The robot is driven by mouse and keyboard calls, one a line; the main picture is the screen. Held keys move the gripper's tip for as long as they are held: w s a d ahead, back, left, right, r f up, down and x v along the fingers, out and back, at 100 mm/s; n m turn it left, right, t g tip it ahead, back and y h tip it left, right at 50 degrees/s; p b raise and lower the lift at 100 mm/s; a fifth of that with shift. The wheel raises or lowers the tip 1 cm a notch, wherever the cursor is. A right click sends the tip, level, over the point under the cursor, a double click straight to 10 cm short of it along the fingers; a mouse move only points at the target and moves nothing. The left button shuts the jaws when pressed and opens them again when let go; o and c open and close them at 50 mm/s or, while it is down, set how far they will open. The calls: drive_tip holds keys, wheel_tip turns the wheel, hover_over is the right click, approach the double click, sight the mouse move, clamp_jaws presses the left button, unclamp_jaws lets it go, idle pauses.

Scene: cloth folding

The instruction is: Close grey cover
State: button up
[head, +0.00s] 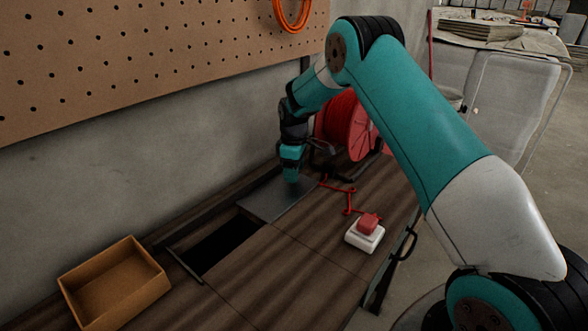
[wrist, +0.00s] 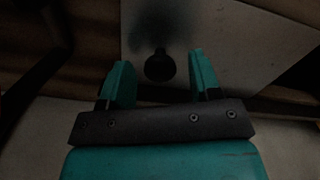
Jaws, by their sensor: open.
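The grey cover (head: 262,205) is a flat plate on the wooden workbench, beside a dark rectangular opening (head: 218,246) that is uncovered. In the wrist view the cover (wrist: 232,40) shows as a pale panel with a dark round knob (wrist: 159,66) on it. My gripper (head: 291,179) points down over the far part of the cover. In the wrist view my gripper (wrist: 160,60) is open, with the knob between its two teal fingers in the picture. I cannot tell how high the fingertips are above the knob, and no grip on it shows.
An open cardboard box (head: 115,284) sits at the bench's left end. A red cable reel (head: 345,125) stands behind my gripper. Red tools (head: 348,198) and a red-and-white block (head: 366,232) lie right of the cover. A pegboard wall (head: 150,60) runs along the back.

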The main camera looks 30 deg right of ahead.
clamp_jaws()
drive_tip(key=s+a, duration=0.2)
drive_tip(key=a, duration=0.4)
drive_tip(key=s+a, duration=0.3)
drive_tip(key=a, duration=0.3)
drive_tip(key=s+a, duration=0.2)
drive_tip(key=a, duration=0.5)
drive_tip(key=shift+s+p, duration=0.35)
drive_tip(key=shift+p, duration=0.05)
unclamp_jaws()
drive_tip(key=shift+a, duration=0.2)
drive_tip(key=shift+d, duration=0.15)
wheel_tip(320, 180, up, 18)
drive_tip(key=f+b, duration=0.1)
hover_over(240, 206)
drive_tip(key=s+a, duration=0.1)
drive_tip(key=s, duration=0.4)
drive_tip(key=shift+a+r, duration=0.15)
drive_tip(key=shift+r, duration=0.1)
